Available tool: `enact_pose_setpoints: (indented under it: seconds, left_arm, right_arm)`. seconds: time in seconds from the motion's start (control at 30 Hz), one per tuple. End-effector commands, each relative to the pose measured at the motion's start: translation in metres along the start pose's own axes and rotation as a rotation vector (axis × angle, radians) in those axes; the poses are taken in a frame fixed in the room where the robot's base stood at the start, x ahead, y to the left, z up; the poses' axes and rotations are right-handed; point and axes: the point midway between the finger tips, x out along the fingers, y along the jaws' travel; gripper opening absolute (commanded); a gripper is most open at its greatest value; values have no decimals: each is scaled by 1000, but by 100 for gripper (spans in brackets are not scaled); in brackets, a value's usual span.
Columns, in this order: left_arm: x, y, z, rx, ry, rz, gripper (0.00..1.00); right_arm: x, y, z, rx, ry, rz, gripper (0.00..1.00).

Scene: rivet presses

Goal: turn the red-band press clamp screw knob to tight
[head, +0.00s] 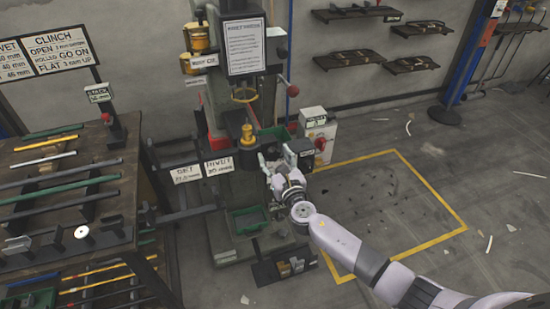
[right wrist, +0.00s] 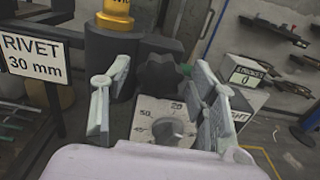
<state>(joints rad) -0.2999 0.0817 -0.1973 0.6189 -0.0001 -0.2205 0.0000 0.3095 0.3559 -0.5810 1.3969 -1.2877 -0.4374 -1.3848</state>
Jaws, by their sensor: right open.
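The press (head: 240,115), with red showing at its side, stands in the middle of the head view. A dark lobed knob (right wrist: 160,75), which looks like the clamp screw knob, shows in the right wrist view, beyond and between my fingers. A white plate with a numbered dial and grey pointer knob (right wrist: 168,130) sits below it. My right gripper (right wrist: 157,105) is open, with one finger on each side of the lobed knob in the picture; I cannot tell if either touches it. In the head view the right gripper (head: 268,170) is at the press front. My left gripper is not in view.
A "RIVET 30 mm" sign (right wrist: 33,55) stands left of the press head. A white box with a red knob (head: 318,140) stands to the right. A rack of bars (head: 70,190) is at the left. The yellow-outlined floor at right is mostly clear.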

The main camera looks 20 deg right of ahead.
Motion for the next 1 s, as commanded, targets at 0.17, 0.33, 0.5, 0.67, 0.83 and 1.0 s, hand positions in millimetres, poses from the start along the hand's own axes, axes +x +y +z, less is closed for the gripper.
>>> enact_pose_setpoints:
  seconds: [0.17, 0.33, 0.5, 0.67, 0.83, 1.0]
  left_arm:
    - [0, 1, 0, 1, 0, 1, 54]
    - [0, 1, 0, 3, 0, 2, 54]
    - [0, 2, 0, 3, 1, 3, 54]
    - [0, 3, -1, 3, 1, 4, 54]
    - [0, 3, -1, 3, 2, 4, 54]
    - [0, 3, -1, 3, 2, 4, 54]
  right_arm:
    - [0, 0, 0, 0, 0, 0, 54]
    - [0, 0, 0, 0, 0, 0, 46]
    - [0, 0, 0, 0, 0, 0, 34]
    - [0, 0, 0, 0, 0, 0, 24]
    - [0, 0, 0, 0, 0, 0, 12]
    - [0, 0, 0, 1, 0, 0, 6]
